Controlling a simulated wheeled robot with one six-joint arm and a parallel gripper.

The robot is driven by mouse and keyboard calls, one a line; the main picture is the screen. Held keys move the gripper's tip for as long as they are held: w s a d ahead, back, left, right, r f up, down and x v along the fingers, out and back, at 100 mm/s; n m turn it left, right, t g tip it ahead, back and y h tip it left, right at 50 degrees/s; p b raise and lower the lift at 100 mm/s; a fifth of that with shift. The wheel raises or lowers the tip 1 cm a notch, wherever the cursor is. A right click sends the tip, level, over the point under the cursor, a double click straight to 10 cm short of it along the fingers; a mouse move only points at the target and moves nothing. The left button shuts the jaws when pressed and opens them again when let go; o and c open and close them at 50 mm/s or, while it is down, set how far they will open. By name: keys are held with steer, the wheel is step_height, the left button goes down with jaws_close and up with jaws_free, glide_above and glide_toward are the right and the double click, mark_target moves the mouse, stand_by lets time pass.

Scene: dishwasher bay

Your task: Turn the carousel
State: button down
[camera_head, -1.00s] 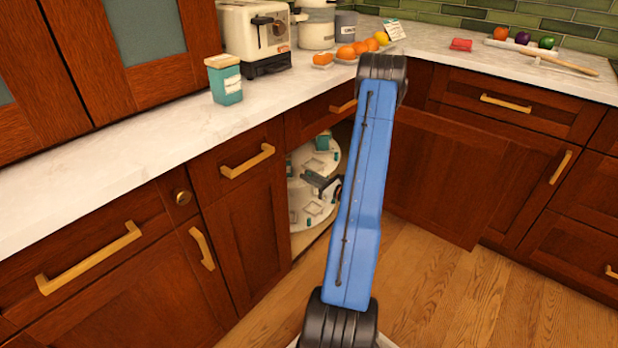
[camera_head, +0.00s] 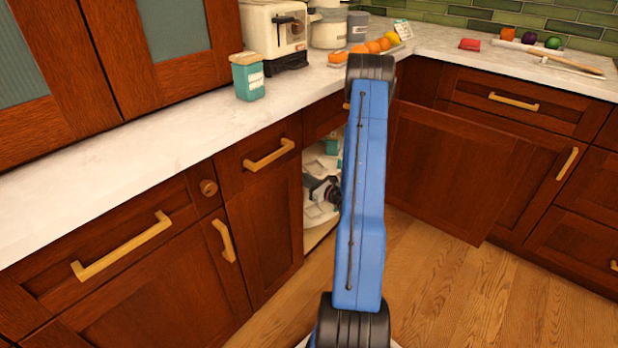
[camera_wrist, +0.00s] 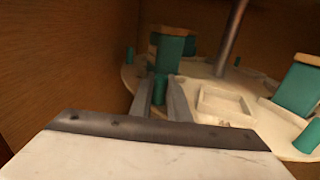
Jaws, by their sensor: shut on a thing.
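The carousel (camera_wrist: 240,88) is a round white tray inside the corner cabinet, with a grey upright pole (camera_wrist: 230,40), teal pegs and teal containers on it. In the head view the carousel (camera_head: 318,217) shows only in part, between the cabinet front and my blue arm. In the wrist view my gripper (camera_wrist: 158,84) has its two grey fingers on either side of an upright teal peg (camera_wrist: 159,91) at the tray's near left and is shut on it. The peg's foot is hidden by the gripper body. In the head view my arm hides part of the gripper.
A wooden cabinet wall (camera_wrist: 75,60) stands close on the left in the wrist view. A teal container (camera_wrist: 175,52) stands behind the peg and another (camera_wrist: 297,88) at the right. The white countertop (camera_head: 150,155) lies above the opening. The wooden floor (camera_head: 450,290) is clear.

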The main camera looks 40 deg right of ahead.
steer(key=shift+w+a, duration=1.35)
steer(key=shift+a, duration=0.3)
steer(key=c, duration=1.7)
jaws_free()
steer(key=s, duration=0.5)
steer(key=s+d, duration=0.1)
steer(key=s, duration=0.5)
steer(key=s+d, duration=0.1)
steer(key=s, duration=0.5)
steer(key=shift+s+d, duration=0.1)
steer(key=shift+d, duration=0.15)
